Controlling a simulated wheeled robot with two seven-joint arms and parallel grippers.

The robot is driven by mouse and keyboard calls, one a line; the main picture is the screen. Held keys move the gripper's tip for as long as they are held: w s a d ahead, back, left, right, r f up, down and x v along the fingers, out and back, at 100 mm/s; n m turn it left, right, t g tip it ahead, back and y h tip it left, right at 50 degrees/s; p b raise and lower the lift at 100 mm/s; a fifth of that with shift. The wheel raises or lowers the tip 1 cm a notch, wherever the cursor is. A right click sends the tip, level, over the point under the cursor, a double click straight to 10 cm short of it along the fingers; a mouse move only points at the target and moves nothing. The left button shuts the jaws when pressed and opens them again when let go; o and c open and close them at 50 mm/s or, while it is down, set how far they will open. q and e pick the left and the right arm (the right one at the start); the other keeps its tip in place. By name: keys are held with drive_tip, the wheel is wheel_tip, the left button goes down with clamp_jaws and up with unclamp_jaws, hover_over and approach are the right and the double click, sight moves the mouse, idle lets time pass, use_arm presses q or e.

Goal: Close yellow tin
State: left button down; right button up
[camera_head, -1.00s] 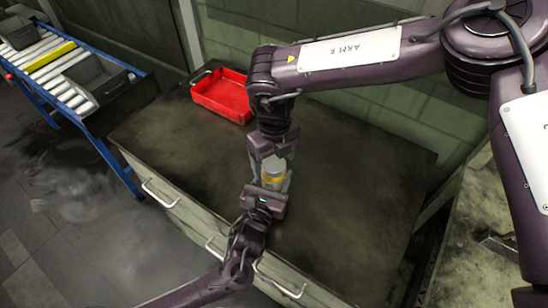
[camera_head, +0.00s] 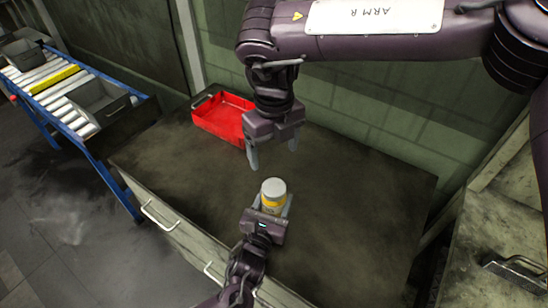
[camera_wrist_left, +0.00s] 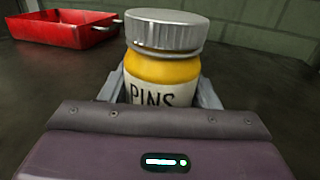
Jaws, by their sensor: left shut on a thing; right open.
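The yellow tin (camera_head: 271,205) stands upright on the dark bench top, with a grey lid (camera_head: 274,187) on its top. In the left wrist view the tin (camera_wrist_left: 163,82) carries a "PINS" label, and its ribbed silver lid (camera_wrist_left: 165,32) sits on it, looking about level. My left gripper (camera_head: 273,210) is shut on the tin's body, one finger on each side. My right gripper (camera_head: 273,160) is open and empty, above and behind the tin, its fingers pointing down and apart from the lid.
A red tray (camera_head: 218,118) stands at the back left of the bench (camera_head: 350,220). The bench right of the tin is clear. A roller conveyor (camera_head: 75,90) with grey bins is at the left, and a green block wall (camera_head: 370,100) stands behind.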

sight(270, 211)
use_arm(q)
drive_tip(key=shift+c, duration=2.1)
unclamp_jaws()
drive_tip(key=b+v, duration=0.1)
drive_tip(key=v, duration=0.6)
drive_tip(key=shift+s+a, duration=0.15)
drive_tip(key=shift+s, duration=0.25)
drive_tip(key=shift+f, duration=0.1)
